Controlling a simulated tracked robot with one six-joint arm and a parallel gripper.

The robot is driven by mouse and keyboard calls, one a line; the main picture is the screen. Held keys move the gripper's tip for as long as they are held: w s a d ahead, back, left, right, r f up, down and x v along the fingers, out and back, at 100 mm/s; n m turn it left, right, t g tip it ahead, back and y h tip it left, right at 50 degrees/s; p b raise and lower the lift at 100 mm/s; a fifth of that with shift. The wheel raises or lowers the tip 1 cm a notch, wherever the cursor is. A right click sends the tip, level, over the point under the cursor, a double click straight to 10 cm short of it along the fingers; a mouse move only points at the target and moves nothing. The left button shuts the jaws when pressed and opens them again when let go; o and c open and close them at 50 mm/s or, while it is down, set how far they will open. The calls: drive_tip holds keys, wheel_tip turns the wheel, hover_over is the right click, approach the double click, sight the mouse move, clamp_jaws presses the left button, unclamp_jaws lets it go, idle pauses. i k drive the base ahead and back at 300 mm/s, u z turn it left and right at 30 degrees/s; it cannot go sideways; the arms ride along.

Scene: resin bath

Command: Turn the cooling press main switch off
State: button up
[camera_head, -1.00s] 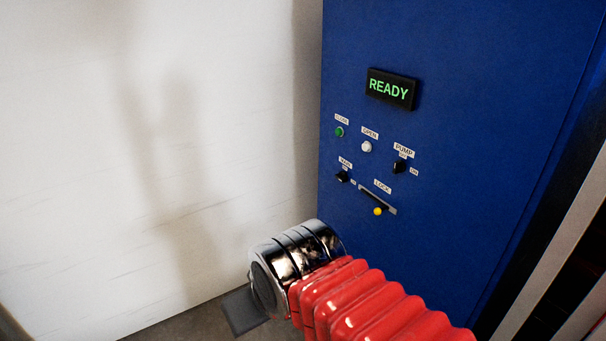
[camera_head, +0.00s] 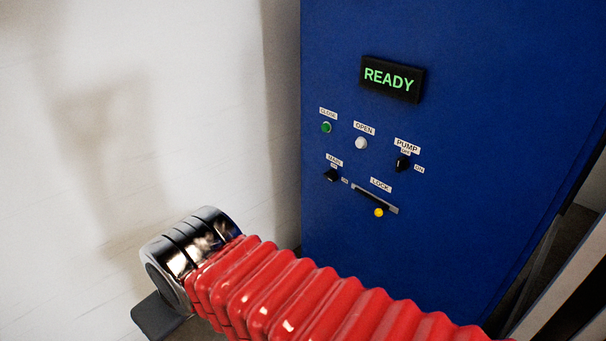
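The main switch (camera_head: 332,175) is a small black knob at the lower left of the controls on the blue cabinet (camera_head: 440,245). A label reading MAIN (camera_head: 334,160) is above it, and a small label is at its right. The exact angle of the knob is too small to tell. The display (camera_head: 392,79) above reads READY in green. My arm, with a red ribbed sleeve and a chrome joint, crosses the lower part of the view, below and left of the switch. My gripper's fingers are not in view.
Near the switch are a green CLOSE button (camera_head: 326,127), a white OPEN button (camera_head: 361,143), a black PUMP knob (camera_head: 403,163) and a LOCK slider (camera_head: 378,212) with a yellow knob. A pale wall (camera_head: 60,170) stands at the left. Space directly before the panel looks clear.

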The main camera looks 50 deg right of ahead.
sight(331, 175)
drive_tip(key=z, duration=0.05)
drive_tip(key=i, duration=1.25)
drive_tip(key=z, duration=0.15)
